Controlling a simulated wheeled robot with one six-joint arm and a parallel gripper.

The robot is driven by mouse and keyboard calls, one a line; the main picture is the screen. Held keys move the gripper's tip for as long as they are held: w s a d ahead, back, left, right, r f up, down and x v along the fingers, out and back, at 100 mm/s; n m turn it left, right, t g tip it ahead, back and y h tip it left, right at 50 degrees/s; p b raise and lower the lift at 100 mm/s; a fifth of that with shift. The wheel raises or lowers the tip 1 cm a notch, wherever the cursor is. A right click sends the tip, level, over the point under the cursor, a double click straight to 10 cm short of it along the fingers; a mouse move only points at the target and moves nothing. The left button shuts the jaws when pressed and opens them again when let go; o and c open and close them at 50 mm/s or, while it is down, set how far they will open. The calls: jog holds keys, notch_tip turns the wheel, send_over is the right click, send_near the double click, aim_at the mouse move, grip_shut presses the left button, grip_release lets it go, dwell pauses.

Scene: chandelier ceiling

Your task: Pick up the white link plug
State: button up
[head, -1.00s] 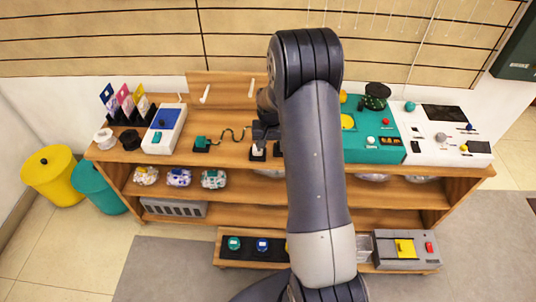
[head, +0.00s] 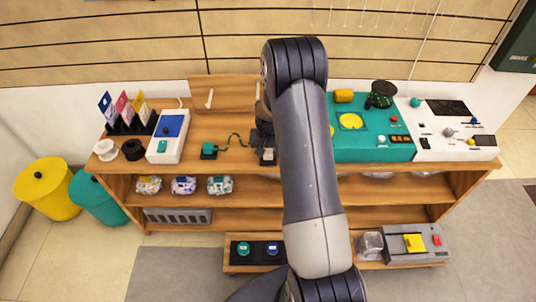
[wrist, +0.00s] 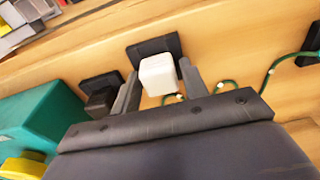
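The white link plug (wrist: 160,75) is a small pale cube on a black square base (wrist: 153,46) on the wooden shelf top. In the wrist view it lies between the two fingers of my gripper (wrist: 158,78), with a finger close to each side. The fingers look open, with narrow gaps beside the plug. In the head view the plug (head: 268,155) shows just below my gripper (head: 264,132), which is partly hidden by my arm.
A dark plug on a black base (wrist: 101,95) is close left of the gripper in the wrist view. A teal box (wrist: 40,125) stands beyond it. A green cord (wrist: 225,86) lies on the right. The teal plug (head: 208,149) and blue-topped box (head: 168,135) stand farther left.

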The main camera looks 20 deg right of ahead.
jog(key=c, duration=0.7)
jog(key=shift+o, duration=0.2)
